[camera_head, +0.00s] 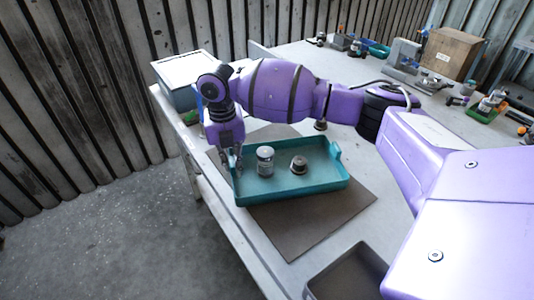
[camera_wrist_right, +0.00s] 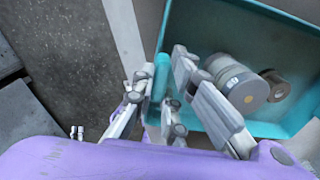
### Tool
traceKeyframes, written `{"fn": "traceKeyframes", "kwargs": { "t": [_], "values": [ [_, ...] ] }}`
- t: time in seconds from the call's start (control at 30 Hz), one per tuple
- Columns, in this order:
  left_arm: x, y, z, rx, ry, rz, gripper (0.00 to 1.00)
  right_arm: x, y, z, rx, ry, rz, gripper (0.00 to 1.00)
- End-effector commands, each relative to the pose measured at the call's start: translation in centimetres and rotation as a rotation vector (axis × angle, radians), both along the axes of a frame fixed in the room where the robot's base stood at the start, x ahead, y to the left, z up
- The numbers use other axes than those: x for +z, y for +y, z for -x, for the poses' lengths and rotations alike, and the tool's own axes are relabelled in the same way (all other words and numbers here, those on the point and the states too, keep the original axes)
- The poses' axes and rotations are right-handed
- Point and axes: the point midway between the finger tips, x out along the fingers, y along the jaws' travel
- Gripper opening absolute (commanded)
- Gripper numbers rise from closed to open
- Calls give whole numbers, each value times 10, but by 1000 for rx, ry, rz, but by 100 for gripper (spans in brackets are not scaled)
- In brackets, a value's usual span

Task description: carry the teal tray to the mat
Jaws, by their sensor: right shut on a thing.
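The teal tray (camera_head: 290,196) is over the dark brown mat (camera_head: 325,217) on the workbench. I cannot tell whether it touches the mat or hangs just above it. A jar with a pale label (camera_head: 265,161) and a short dark brown round part (camera_head: 299,165) stand inside the tray. My right gripper (camera_head: 235,168) is shut on the tray's left end. My left gripper is out of view.
A pale box (camera_head: 183,72) stands at the bench's back left corner. A dark open bin (camera_head: 350,275) is at the near right. A cardboard box (camera_head: 452,52), a teal bin and small parts crowd the far bench. The bench's left edge runs close beside the tray.

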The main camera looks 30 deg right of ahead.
Motion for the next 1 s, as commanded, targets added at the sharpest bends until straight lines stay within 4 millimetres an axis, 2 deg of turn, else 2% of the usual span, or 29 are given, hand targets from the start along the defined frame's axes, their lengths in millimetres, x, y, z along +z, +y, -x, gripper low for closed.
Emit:
{"fn": "traceKeyframes", "kwargs": {
  "t": [0.23,0.27,0.4,0.77,0.87,1.0],
  "values": [
    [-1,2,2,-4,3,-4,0,-1,0,-1,0,-3,0,0],
    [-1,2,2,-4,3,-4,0,-2,1,0,0,-2,0,15],
    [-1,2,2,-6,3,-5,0,-1,1,0,0,-2,0,31],
    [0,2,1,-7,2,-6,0,3,0,-1,1,-4,-1,31],
    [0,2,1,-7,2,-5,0,16,1,-2,1,-6,-1,31],
    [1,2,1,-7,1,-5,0,45,2,-2,2,-7,-2,31]
  ]
}}
